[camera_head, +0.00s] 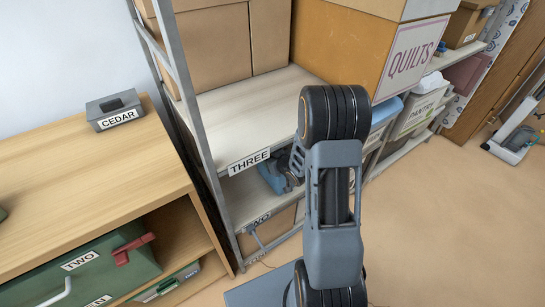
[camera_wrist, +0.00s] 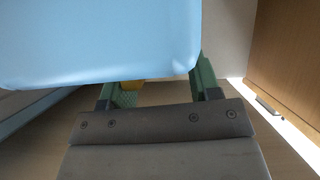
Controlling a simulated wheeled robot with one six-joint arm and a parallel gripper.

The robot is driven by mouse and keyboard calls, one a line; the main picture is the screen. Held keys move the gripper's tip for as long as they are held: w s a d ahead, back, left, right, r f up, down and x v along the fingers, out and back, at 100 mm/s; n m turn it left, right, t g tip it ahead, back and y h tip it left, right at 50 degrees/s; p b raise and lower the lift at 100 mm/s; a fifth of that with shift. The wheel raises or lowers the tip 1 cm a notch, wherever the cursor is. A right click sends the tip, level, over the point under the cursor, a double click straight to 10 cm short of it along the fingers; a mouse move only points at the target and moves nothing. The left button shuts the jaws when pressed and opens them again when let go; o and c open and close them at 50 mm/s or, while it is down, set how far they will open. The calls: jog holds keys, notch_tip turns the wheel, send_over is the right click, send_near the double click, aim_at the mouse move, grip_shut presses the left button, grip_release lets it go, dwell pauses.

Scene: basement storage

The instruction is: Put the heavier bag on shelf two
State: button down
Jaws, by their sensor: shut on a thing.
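A light blue, smooth thing that looks like a bag (camera_wrist: 100,45) fills the upper part of the wrist view. My gripper (camera_wrist: 150,92) is shut on it, with green fingers showing at either side below its edge. In the head view a blue shape (camera_head: 270,177) shows beside my grey wrist, under the board labelled THREE (camera_head: 249,162); my fingertips are hidden there. The lower shelf (camera_head: 258,222) has a partly covered label that seems to read TWO. Whether the blue thing touches that shelf cannot be told. Another light blue thing (camera_head: 386,109) lies behind my arm to the right.
A metal rack post (camera_head: 190,100) stands left of the shelves. Cartons (camera_head: 210,45) and a QUILTS box (camera_head: 350,45) sit above. A wooden cabinet (camera_head: 90,160) at left holds a green case (camera_head: 95,275) labelled TWO.

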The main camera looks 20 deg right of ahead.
jog(key=shift+r, duration=0.15)
jog(key=c, duration=0.8)
grip_release()
jog(key=shift+f, duration=0.2)
jog(key=o, duration=0.5)
jog(key=shift+r, duration=0.1)
jog(key=p+v, duration=0.2)
jog(key=v, duration=0.1)
jog(key=p+v, duration=0.2)
jog(key=v, duration=0.2)
jog(key=p+v, duration=0.2)
jog(key=v, duration=0.1)
jog(key=shift+r+p, duration=0.4)
jog(key=shift+r, duration=0.05)
jog(key=s+p, duration=0.1)
jog(key=p, duration=0.5)
jog(key=shift+s+r, duration=0.15)
jog(key=shift+s, duration=0.15)
